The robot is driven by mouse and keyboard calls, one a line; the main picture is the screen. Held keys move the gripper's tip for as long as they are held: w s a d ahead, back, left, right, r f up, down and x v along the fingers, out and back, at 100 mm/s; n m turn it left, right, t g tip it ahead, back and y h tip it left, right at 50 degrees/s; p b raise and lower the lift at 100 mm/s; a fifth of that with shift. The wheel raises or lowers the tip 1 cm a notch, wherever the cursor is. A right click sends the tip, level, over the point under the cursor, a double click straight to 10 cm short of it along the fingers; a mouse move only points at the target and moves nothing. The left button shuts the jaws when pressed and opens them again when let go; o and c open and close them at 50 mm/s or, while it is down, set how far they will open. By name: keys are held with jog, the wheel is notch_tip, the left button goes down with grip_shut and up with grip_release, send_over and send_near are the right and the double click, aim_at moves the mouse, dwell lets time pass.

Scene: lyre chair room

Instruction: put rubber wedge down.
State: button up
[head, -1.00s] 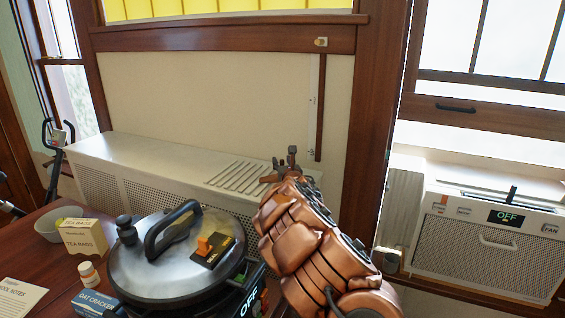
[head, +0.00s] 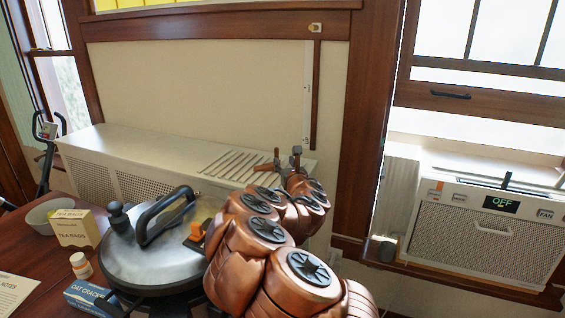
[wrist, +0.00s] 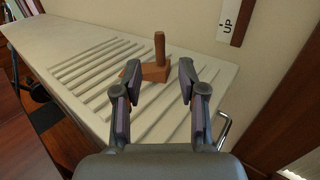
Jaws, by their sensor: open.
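The rubber wedge (wrist: 156,72) is a brown-orange piece with an upright post. In the wrist view it rests on the slatted top of the white radiator cover (wrist: 85,62). In the head view the wedge (head: 268,165) shows small, just left of my gripper (head: 288,161). In the wrist view my gripper (wrist: 160,72) is open, with one finger on each side of the wedge's near part. I see no clear grip on it; the left fingertip overlaps its left end in the picture, and I cannot tell whether they touch.
A wooden table at the lower left carries a pressure cooker (head: 155,262), a tea bags box (head: 76,229), a bowl (head: 47,215), a pill bottle (head: 81,265) and a cracker box (head: 92,298). A window air conditioner (head: 485,228) stands right. The cover's left top is clear.

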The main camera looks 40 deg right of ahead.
jog(key=shift+v, duration=0.75)
jog(key=shift+r, duration=0.1)
jog(key=s+a+r+m+g+h, duration=0.15)
jog(key=s+m+g+h, duration=0.25)
jog(key=s+m+g, duration=0.8)
jog(key=s+a+f+m+g+y, duration=0.2)
jog(key=s+a+f+m+y, duration=0.2)
jog(key=s+a+m, duration=0.5)
jog(key=s+a+f+m+g+y, duration=0.2)
jog(key=s+a+f+m+y, duration=0.3)
jog(key=s+a, duration=1.1)
jog(key=a+f+m, duration=0.2)
jog(key=a+m, duration=0.1)
jog(key=m, duration=0.1)
jog(key=shift+o, duration=0.6)
jog(key=s+a+m+g+y, duration=0.1)
jog(key=s+a, duration=0.3)
jog(key=s, duration=0.4)
jog(key=shift+a+m+g, duration=0.3)
jog(key=shift+a+g, duration=0.1)
jog(key=shift+g, duration=0.4)
jog(key=shift+s+r, duration=0.1)
jog(key=shift+r, duration=0.05)
jog(key=shift+c, duration=0.5)
